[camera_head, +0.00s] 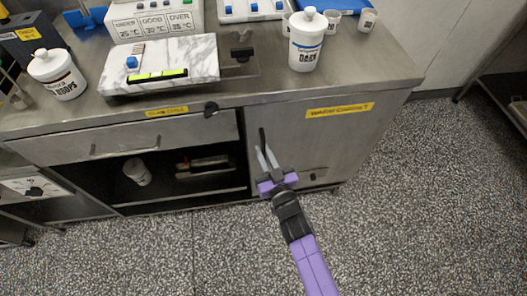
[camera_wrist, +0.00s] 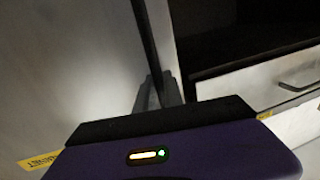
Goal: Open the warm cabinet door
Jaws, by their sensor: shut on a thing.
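The warm cabinet door (camera_head: 330,140) is a grey steel panel at the right of the counter's front, with a yellow "WARM CABINET" label (camera_head: 339,110). Its dark vertical handle (camera_head: 262,139) is near the door's left edge. The door looks shut or nearly so; I cannot tell whether there is a gap. My gripper (camera_head: 267,160) reaches up to the door from below and is shut on the handle. In the wrist view the dark handle bar (camera_wrist: 143,35) runs down between the fingers (camera_wrist: 158,92), which partly hide it.
Left of the door is an open dark compartment (camera_head: 150,195) with a white pot (camera_head: 137,172) inside, under a drawer (camera_head: 130,140). A white "DARK" jar (camera_head: 306,42) and a marble slab (camera_head: 160,65) stand on the counter (camera_head: 270,85). The speckled floor (camera_head: 400,220) in front is clear.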

